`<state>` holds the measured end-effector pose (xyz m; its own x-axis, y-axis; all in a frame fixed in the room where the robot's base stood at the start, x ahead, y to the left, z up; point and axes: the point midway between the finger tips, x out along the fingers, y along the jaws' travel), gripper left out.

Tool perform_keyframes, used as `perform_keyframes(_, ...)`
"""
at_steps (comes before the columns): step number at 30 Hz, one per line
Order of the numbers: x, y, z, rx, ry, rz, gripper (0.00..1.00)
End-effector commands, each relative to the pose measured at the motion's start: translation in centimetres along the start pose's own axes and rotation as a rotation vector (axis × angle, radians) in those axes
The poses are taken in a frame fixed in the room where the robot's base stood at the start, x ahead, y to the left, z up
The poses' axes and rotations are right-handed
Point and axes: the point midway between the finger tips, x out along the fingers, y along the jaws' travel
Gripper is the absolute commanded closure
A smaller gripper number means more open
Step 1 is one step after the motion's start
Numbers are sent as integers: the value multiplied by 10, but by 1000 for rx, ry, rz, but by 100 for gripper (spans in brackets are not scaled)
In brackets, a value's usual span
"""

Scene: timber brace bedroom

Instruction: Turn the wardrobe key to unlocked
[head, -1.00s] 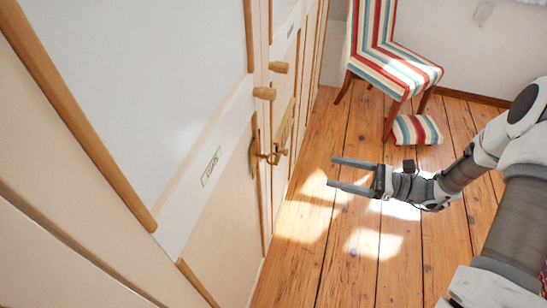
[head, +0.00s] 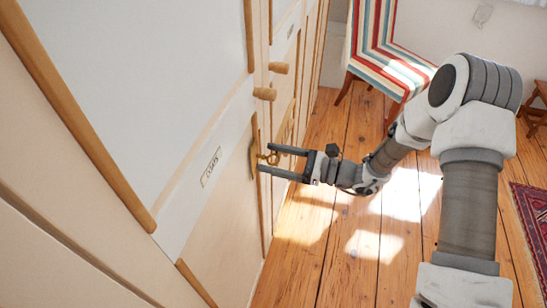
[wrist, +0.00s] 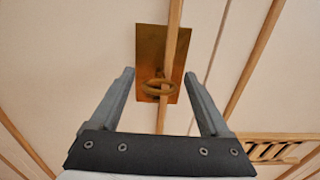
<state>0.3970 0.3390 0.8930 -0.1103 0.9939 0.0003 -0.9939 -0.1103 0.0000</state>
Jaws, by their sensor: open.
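The wardrobe (head: 225,215) is a pale cabinet with wooden trim along the left in the head view. Its brass key (head: 271,157) sticks out of the lock side of the door. In the wrist view the ring-shaped key bow (wrist: 158,88) stands in front of a brass lock plate (wrist: 150,48), near the plate's lower end. My gripper (head: 265,158) is open, with one finger on each side of the key. In the wrist view the open fingers (wrist: 158,75) flank the key with a gap on both sides. The key's shaft is mostly hidden.
Wooden knobs (head: 265,93) stick out above the key. A small label (head: 211,167) is on the door. A striped chair (head: 385,50) stands at the back, partly behind my arm. Sunlit wooden floor (head: 320,260) in front of the wardrobe is clear.

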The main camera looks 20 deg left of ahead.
Motion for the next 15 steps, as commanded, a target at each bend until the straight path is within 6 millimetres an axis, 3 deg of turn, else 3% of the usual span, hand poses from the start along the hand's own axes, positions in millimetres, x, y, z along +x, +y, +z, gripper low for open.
perform_keyframes(8, 2, 0, 0, 0, 0, 0, 20)
perform_keyframes(15, 2, 0, 0, 0, 0, 0, 60)
